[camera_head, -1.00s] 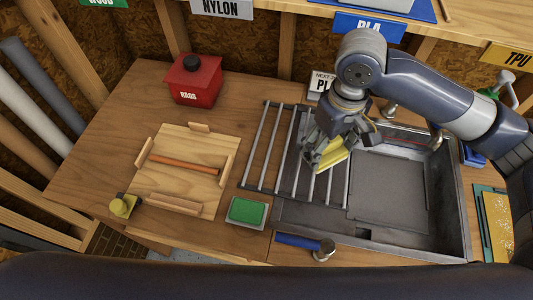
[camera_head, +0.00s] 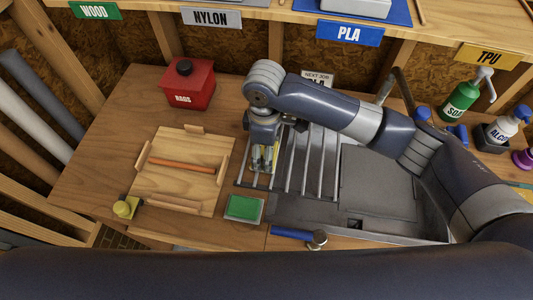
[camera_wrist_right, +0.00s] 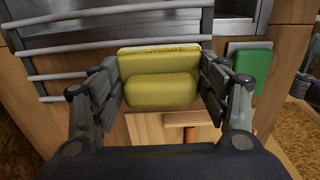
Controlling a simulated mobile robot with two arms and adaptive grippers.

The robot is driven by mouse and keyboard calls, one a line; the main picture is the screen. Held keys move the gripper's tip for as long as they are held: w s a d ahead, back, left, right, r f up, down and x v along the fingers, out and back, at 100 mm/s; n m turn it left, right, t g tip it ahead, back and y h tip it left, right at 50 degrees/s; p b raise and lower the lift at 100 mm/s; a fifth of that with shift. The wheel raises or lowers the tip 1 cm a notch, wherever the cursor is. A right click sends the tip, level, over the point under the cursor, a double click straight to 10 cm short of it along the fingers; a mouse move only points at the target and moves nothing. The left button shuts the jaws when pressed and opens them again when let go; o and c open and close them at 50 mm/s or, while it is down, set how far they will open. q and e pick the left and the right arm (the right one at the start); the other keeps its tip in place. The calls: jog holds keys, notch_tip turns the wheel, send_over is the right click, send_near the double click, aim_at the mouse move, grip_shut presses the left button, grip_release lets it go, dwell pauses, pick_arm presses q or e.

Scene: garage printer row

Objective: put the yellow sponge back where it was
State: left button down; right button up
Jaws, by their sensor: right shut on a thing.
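The yellow sponge (camera_wrist_right: 160,80) is held between the two fingers of my right gripper (camera_wrist_right: 162,78) in the right wrist view. In the head view the right gripper (camera_head: 264,168) points down over the left end of the metal bar rack (camera_head: 305,178), and only slivers of the sponge (camera_head: 275,156) show past the fingers. I cannot tell whether the sponge touches the rack or the bench below. My left gripper is not in view.
A green pad in a grey tray (camera_head: 244,208) sits just in front of the rack. A wooden board (camera_head: 150,178) with a brown rod lies left, a red rags box (camera_head: 188,84) behind it. A hammer (camera_head: 295,233) lies at the front edge. The sink (camera_head: 378,185) is right.

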notch_tip(320, 180, down, 3)
jog(key=shift+f+p, duration=0.1)
jog(key=shift+p, duration=0.25)
jog(key=shift+f, duration=0.1)
jog(key=o, duration=1.1)
jog(key=shift+f, duration=0.15)
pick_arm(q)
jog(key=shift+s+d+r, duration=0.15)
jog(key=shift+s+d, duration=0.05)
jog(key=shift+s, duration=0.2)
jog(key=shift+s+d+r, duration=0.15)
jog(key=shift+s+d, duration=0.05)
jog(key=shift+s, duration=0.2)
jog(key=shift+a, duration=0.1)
